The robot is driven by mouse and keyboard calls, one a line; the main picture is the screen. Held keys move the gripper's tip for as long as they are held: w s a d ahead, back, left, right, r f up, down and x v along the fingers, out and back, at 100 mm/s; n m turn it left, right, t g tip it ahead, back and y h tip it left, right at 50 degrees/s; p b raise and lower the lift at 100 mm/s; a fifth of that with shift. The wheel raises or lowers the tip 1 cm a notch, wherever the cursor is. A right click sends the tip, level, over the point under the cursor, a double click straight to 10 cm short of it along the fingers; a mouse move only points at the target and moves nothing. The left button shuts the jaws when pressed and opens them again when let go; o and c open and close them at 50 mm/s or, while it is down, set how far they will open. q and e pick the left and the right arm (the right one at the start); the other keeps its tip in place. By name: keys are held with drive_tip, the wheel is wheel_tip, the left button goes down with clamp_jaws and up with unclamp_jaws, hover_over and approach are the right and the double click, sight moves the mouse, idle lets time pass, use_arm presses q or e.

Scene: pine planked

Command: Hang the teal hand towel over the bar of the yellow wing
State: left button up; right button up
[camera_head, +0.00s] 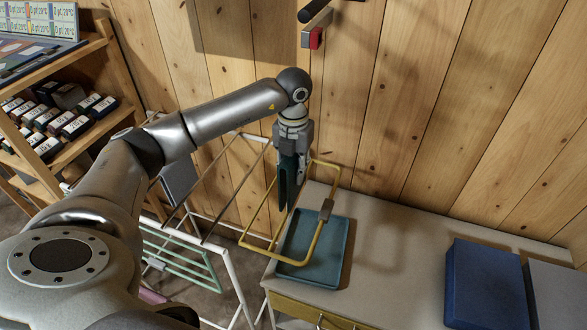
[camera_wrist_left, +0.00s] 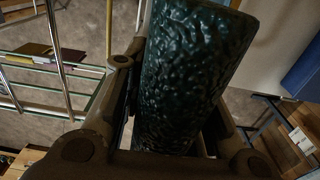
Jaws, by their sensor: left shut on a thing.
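My left gripper (camera_head: 289,160) points down and is shut on the teal hand towel (camera_head: 287,190), which hangs in a narrow dark fold below the fingers. In the left wrist view the towel (camera_wrist_left: 195,70) fills the middle, between the fingers (camera_wrist_left: 170,125). The yellow wing (camera_head: 322,235) is a tilted wire frame with a grey clip, at the right side of a white drying rack (camera_head: 229,270). The towel overlaps the wing's upper left part in the head view; I cannot tell whether they touch. My right gripper is not in view.
A teal tray (camera_head: 338,262) lies on the pale counter (camera_head: 400,262) beneath the wing. Blue (camera_head: 485,285) and grey boxes stand at the right. A wooden shelf (camera_head: 98,130) with dark labelled packs stands left. A black wall fitting with a red block (camera_head: 315,38) is above.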

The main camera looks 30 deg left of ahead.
use_arm(q)
drive_tip(key=shift+f+b, duration=0.8)
drive_tip(key=shift+f, duration=0.05)
wheel_tip(320, 180, down, 16)
drive_tip(key=b, duration=1.1)
drive_tip(key=shift+r, duration=0.15)
idle(0.4)
drive_tip(key=shift+b, duration=0.3)
drive_tip(key=o, duration=1.4)
drive_tip(key=shift+r+p, duration=3.05)
drive_tip(key=shift+r, duration=1.45)
